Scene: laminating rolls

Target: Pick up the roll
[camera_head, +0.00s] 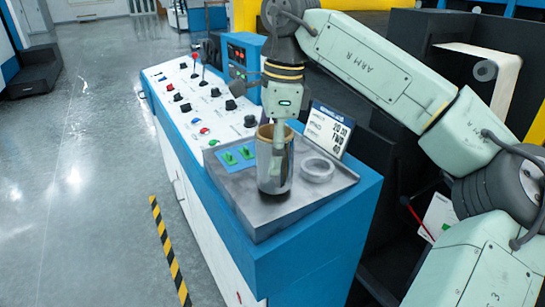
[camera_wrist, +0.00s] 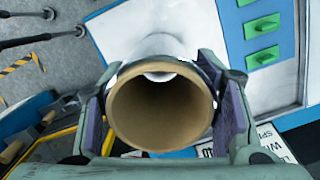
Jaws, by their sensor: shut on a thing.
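The roll (camera_head: 267,180) is a grey cylinder with a hollow brown cardboard core. It stands upright at the grey sloped tray (camera_head: 300,206) on the end of the control console. My gripper (camera_head: 279,150) comes down over it from above. In the wrist view I look into the roll's open brown end (camera_wrist: 161,107). My gripper's two fingers (camera_wrist: 162,115) lie on either side of it, shut on the roll. In the head view one finger covers part of the roll's front. I cannot tell whether the roll's base touches the tray.
A grey ring (camera_head: 318,170) lies on the tray right of the roll. Green switches on a blue plate (camera_head: 236,156) are to its left. A printed sign (camera_head: 328,130) stands behind. The console (camera_head: 205,100) has levers and knobs. Black machinery is at the right; open floor (camera_head: 85,170) is at the left.

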